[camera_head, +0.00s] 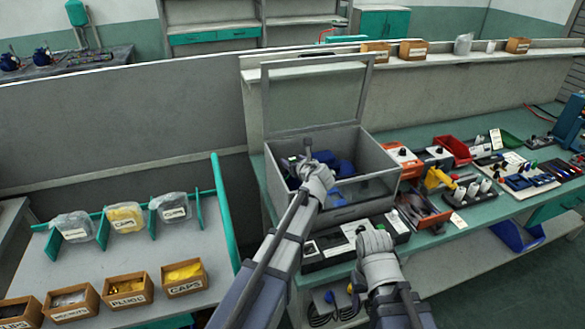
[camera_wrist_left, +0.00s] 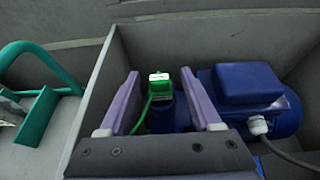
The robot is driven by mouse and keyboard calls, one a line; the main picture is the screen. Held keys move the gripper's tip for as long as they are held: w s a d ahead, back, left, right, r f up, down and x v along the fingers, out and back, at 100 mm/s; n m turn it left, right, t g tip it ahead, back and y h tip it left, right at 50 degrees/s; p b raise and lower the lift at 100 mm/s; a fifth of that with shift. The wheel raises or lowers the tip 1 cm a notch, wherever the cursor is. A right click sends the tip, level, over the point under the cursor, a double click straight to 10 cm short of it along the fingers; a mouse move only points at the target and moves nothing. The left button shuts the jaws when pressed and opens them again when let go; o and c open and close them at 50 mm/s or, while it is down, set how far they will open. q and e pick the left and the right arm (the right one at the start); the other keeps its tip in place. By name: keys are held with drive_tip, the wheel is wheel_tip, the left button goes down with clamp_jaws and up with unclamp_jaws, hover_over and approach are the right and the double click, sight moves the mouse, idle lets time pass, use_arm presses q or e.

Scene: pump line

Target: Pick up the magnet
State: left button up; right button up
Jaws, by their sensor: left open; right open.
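My left gripper (camera_head: 306,163) reaches into the open grey box on the bench. In the left wrist view its two fingers (camera_wrist_left: 160,78) are apart. A small green piece with a white top (camera_wrist_left: 160,84) and a green cord shows between the fingers, above a blue part. I cannot tell whether it is the magnet or whether the fingers touch it. A blue motor-like unit (camera_wrist_left: 250,92) with a dark cable lies right of the fingers. My right gripper (camera_head: 375,242) is over the bench's front edge, empty as far as I see; its fingers are hard to make out.
The grey box (camera_head: 378,158) has its clear lid (camera_head: 312,98) raised. Black-and-white units (camera_head: 335,243) stand before it. A red bin (camera_head: 452,150), an orange-topped unit (camera_head: 404,157) and small tools crowd the bench to the right. Left, a side table (camera_head: 130,255) holds bags and wooden bins.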

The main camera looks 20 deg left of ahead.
use_arm(q)
drive_tip(key=shift+c, duration=0.3)
drive_tip(key=shift+w, duration=0.1)
clamp_jaws()
